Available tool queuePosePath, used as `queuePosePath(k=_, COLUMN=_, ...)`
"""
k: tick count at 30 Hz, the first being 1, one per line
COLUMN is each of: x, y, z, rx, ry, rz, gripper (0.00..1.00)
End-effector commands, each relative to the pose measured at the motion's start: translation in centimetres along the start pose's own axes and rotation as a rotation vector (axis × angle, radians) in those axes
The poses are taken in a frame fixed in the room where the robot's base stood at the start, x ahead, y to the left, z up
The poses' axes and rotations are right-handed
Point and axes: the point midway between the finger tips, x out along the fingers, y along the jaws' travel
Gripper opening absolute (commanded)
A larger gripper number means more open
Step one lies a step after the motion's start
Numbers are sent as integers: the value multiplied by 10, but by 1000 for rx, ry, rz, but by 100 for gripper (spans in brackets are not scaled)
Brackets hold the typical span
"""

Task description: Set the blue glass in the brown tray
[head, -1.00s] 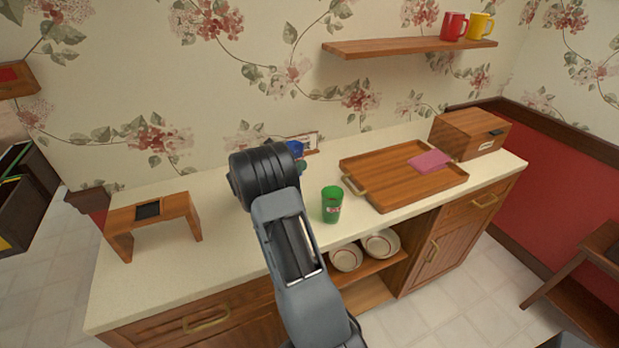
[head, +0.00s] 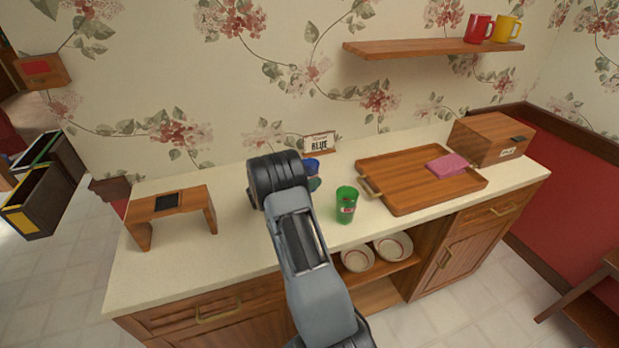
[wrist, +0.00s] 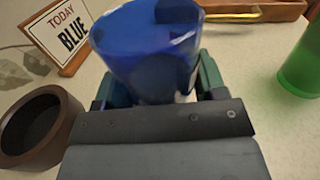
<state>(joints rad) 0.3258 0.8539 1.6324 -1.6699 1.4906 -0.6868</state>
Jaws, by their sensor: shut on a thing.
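The blue glass (wrist: 145,50) is upright between the fingers of my gripper (wrist: 152,97) in the wrist view, and the gripper is shut on it. In the head view my arm hides most of the blue glass (head: 312,168); only its right part shows, with a bit of a greenish fingertip beneath. The brown tray (head: 400,201) lies on the counter to the right of the glass and gripper. A pink cloth or sponge (head: 447,167) lies at the tray's right side, and the rest of the tray is bare.
A green glass (head: 346,205) stands on the counter between my gripper and the tray's near left corner. A sign reading "TODAY BLUE" (wrist: 66,33) stands behind the blue glass. A dark round bowl (wrist: 38,125) is left of the gripper.

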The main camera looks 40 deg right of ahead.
Motion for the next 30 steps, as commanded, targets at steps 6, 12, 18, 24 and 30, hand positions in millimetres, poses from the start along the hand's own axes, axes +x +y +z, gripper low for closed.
queuePosePath(k=6, x=0, y=0, z=-3, rx=0, ry=0, rz=0, gripper=75)
queuePosePath(k=12, x=0, y=0, z=-2, rx=-1, ry=0, rz=0, gripper=90)
queuePosePath(k=18, x=0, y=0, z=-1, rx=0, ry=0, rz=0, gripper=90)
queuePosePath(k=24, x=-20, y=1, z=-1, rx=0, ry=1, rz=4, gripper=90)
queuePosePath(k=30, x=-51, y=0, z=-1, rx=-1, ry=0, rz=3, gripper=90)
